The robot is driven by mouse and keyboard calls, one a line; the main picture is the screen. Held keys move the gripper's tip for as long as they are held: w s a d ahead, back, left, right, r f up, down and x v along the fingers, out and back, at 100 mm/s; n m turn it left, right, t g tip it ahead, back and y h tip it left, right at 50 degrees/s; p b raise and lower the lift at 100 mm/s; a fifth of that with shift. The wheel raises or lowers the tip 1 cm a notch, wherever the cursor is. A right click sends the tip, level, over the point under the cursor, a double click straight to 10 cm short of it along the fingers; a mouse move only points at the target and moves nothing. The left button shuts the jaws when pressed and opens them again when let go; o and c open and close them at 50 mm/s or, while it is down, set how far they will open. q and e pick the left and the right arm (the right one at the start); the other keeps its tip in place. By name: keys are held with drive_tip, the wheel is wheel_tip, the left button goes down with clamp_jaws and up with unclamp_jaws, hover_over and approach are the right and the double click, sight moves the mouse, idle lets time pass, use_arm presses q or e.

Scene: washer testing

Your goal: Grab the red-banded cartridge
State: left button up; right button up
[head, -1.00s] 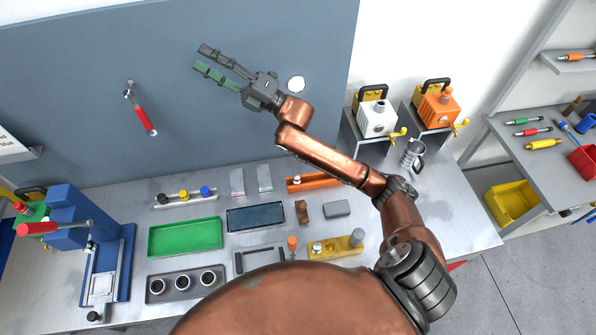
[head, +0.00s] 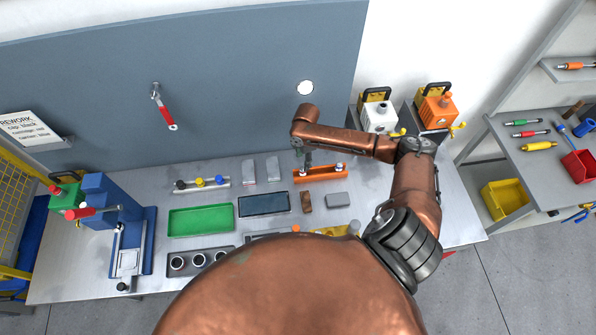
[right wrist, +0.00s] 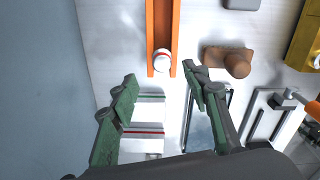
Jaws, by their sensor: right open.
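A white round-topped cartridge with a reddish band (right wrist: 162,60) stands in the orange holder (right wrist: 152,22) in the right wrist view. Two white flat pieces lie nearby, one with a green stripe (right wrist: 149,98) and one with a red stripe (right wrist: 143,133). My right gripper (right wrist: 164,82) is open and empty, its fingertips on either side just short of the cartridge in the picture. In the head view, the right gripper (head: 308,158) hangs over the orange holder (head: 320,176), partly hidden by its arm; white tops show in the holder. The left gripper is out of view.
A brown block (right wrist: 236,60) lies right of the holder in the wrist view. The blue-grey panel (head: 230,90) stands behind the bench.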

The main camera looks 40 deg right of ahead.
sight(303, 173)
drive_tip(key=f, duration=0.2)
drive_tip(key=shift+s+d+f, duration=0.25)
drive_tip(key=shift+s+f, duration=0.05)
drive_tip(key=shift+f, duration=0.05)
drive_tip(key=f, duration=0.1)
drive_tip(key=f+p, duration=0.2)
drive_tip(key=f, duration=0.1)
drive_tip(key=shift+w+a+f, duration=0.1)
drive_tip(key=shift+w+a, duration=0.1)
drive_tip(key=shift+a, duration=0.1)
drive_tip(key=shift+f, duration=0.5)
clamp_jaws()
